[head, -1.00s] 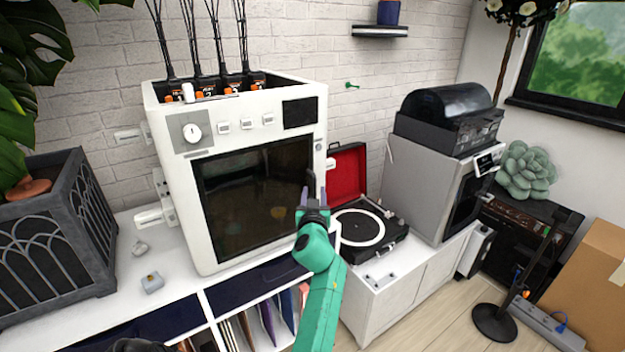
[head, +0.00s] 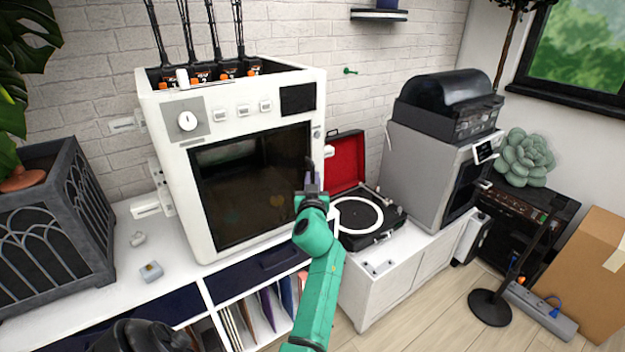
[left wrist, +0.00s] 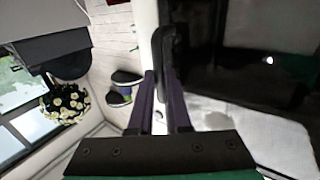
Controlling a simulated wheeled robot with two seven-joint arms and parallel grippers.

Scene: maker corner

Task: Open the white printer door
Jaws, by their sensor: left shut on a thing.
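The white printer (head: 222,184) stands on a white cabinet, with its dark-windowed front door (head: 250,185) looking closed. A black upright handle (head: 309,164) is at the door's right edge. My left gripper (head: 311,184), on the green arm, is shut on this handle. In the left wrist view, the purple fingers (left wrist: 160,108) close around the lower end of the black handle (left wrist: 163,58), and the dark door lies to the right. My right gripper is not in view.
A record player with a red lid (head: 352,165) sits close to the printer's right. A grey machine (head: 417,170) stands beyond it. A planter (head: 55,230) and small parts (head: 151,271) are on the left. Open floor lies at lower right.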

